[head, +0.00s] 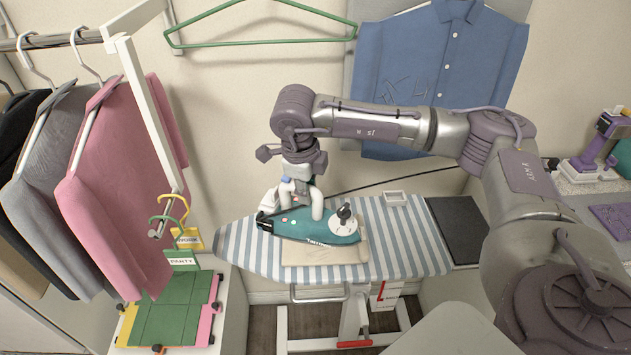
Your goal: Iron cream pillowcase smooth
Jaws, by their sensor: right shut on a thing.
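The cream pillowcase (318,254) lies on the blue-and-white striped ironing board (405,245), mostly covered by the iron. The teal iron (330,234) rests on the pillowcase, or just above it; I cannot tell which. Its body points to the right, with a white disc and dark knob near that end. My right gripper (300,212) comes down from above and is shut on the iron at its left part. The gripper's fingers hide some of the iron's handle. My left gripper is not in view.
A small white-framed item (396,198) sits at the board's back edge, beside a dark pad (456,230) at its right end. Clothes hang from a rack (120,180) at left, above a green board (172,310). A blue shirt (440,65) hangs on the wall.

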